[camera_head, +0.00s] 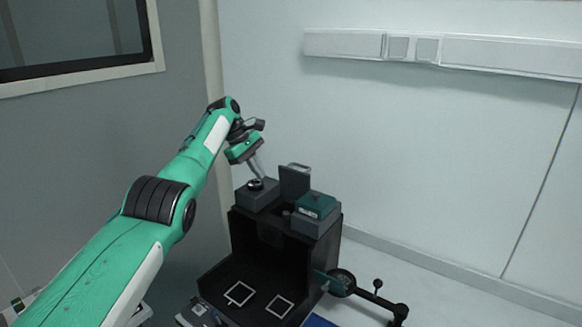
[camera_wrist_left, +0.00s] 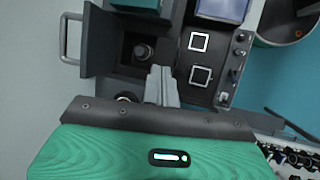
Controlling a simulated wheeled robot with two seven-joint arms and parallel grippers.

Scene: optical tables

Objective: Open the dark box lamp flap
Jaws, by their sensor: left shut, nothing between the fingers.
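The dark box (camera_head: 255,246) is black, with an open front. Its lamp flap (camera_head: 293,181) stands upright at the top, with a metal handle (camera_head: 295,166) on its upper edge. In the left wrist view the flap (camera_wrist_left: 98,42) is swung open at the left, handle outward. Beside it a dark recess is uncovered, with a round lamp-like part (camera_wrist_left: 142,51) inside. My left gripper (camera_head: 259,174) is shut and empty, pointing down above the left grey block, to the left of the flap. Its fingers (camera_wrist_left: 162,84) show next to the recess, apart from the flap.
The left grey block (camera_head: 259,197) carries a black round knob (camera_head: 255,184). A green-topped block (camera_head: 317,206) is on the right. Two white square frames (camera_head: 240,293) lie on the box floor. A black-armed device (camera_head: 377,294) is at the right. A wall stands behind.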

